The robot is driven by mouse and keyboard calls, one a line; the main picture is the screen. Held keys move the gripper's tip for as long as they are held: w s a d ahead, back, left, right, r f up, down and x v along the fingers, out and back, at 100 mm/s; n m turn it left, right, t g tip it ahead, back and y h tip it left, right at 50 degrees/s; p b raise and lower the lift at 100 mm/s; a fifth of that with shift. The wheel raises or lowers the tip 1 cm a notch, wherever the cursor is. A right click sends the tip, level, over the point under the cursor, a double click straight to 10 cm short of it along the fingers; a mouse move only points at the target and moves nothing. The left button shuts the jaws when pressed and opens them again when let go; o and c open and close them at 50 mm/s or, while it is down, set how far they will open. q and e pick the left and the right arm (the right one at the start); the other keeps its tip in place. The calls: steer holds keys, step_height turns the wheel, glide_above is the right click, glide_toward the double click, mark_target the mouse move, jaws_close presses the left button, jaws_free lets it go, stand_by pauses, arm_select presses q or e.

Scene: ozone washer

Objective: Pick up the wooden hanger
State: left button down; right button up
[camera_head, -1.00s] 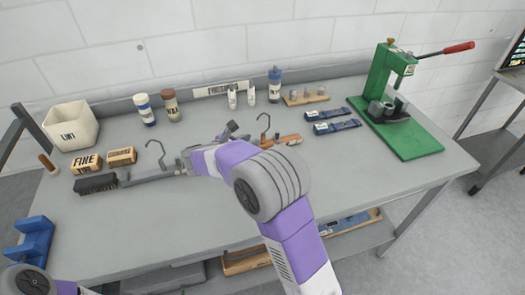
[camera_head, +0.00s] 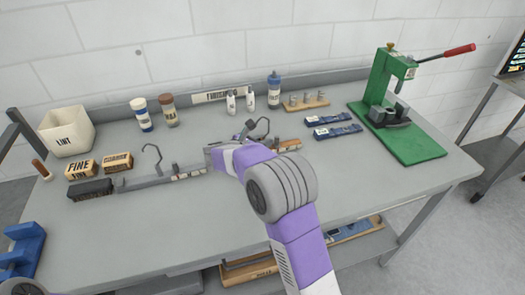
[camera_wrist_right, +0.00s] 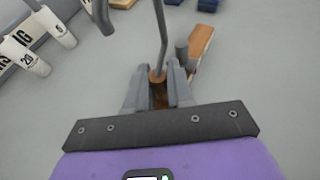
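The wooden hanger (camera_head: 289,145) lies on the grey bench behind my right gripper, partly hidden by it. Its metal hook (camera_head: 262,125) shows just above my wrist. In the right wrist view the hook rises from the brown wood (camera_wrist_right: 158,88), which lies between the two grey fingers of my right gripper (camera_wrist_right: 158,82). Little gap shows on either side, and I cannot tell whether the fingers press on it. An orange-brown length of wood (camera_wrist_right: 201,42) shows beyond the right finger. My left gripper is not in view; only a bit of that arm shows at the lower left.
A grey hooked bar (camera_head: 150,181) lies just left of my gripper. Bottles (camera_head: 169,110), a white LINT bin (camera_head: 68,131) and blocks (camera_head: 82,169) stand behind and left. A green press (camera_head: 389,80) stands right. The bench front (camera_head: 190,235) is clear.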

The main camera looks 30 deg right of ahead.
jaws_close()
